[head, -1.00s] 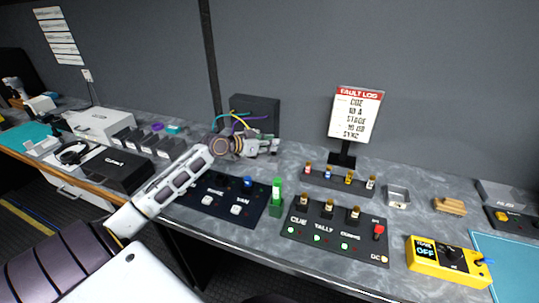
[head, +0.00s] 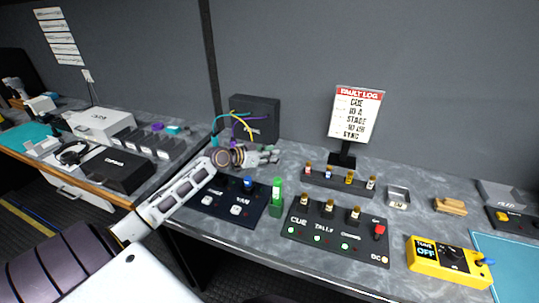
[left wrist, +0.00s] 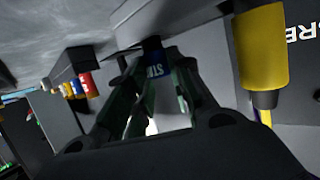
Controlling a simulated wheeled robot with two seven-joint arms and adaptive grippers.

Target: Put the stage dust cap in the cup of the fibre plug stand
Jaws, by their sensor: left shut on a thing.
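My left gripper (head: 270,157) reaches over the counter in front of the dark box with the coloured cables. In the left wrist view its two dark fingers (left wrist: 155,85) close on a small blue piece with white lettering, partly readable as ST, which looks like the stage dust cap (left wrist: 153,56). The fingers hide part of it. A dark block (left wrist: 135,22) lies right beyond the cap; I cannot tell whether it is the fibre plug stand or whether the cap touches it. My right gripper is not in view.
A yellow plug (left wrist: 262,50) on a yellow cable is close beside the left fingers. The dark cable box (head: 262,112) stands behind. Switch boards (head: 335,235), a green upright piece (head: 277,195) and a rack (head: 335,185) of coloured pieces stand nearby. A yellow tester (head: 450,262) is at right.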

